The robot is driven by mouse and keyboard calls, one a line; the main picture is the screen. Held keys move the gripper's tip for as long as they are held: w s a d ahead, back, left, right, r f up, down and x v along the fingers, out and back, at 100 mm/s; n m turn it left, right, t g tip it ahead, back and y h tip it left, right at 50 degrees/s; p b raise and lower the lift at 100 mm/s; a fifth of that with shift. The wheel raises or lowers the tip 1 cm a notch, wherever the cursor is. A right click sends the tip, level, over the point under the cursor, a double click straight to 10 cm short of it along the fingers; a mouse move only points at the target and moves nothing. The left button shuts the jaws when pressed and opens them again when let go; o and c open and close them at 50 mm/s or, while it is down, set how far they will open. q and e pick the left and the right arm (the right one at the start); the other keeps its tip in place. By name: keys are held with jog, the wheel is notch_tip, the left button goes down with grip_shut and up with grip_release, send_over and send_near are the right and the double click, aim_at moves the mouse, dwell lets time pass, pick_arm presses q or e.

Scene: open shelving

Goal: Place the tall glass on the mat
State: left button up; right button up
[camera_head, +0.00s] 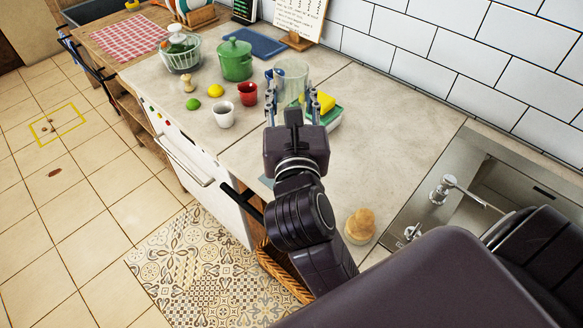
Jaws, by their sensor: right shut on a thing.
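The tall clear glass (291,72) is upright between the fingers of my right gripper (292,88), which is shut on it. The gripper hides its lower part, so I cannot tell whether it touches the counter. A flat blue mat or board (262,45) lies on the counter near the tiled wall, beyond and left of the glass. A red-and-white checked mat (120,36) lies on the wooden table at the far left. My left gripper is not in view.
A red cup (247,93), white cup (224,114), lime (193,104), lemon (215,90), green pot (235,62) and glass bowl (180,56) stand left of the glass.

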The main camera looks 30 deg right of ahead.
notch_tip(320, 180, down, 18)
jog(key=b, duration=0.3)
jog(key=shift+r+b, duration=0.1)
jog(key=shift+b, duration=0.25)
jog(key=o, duration=1.3)
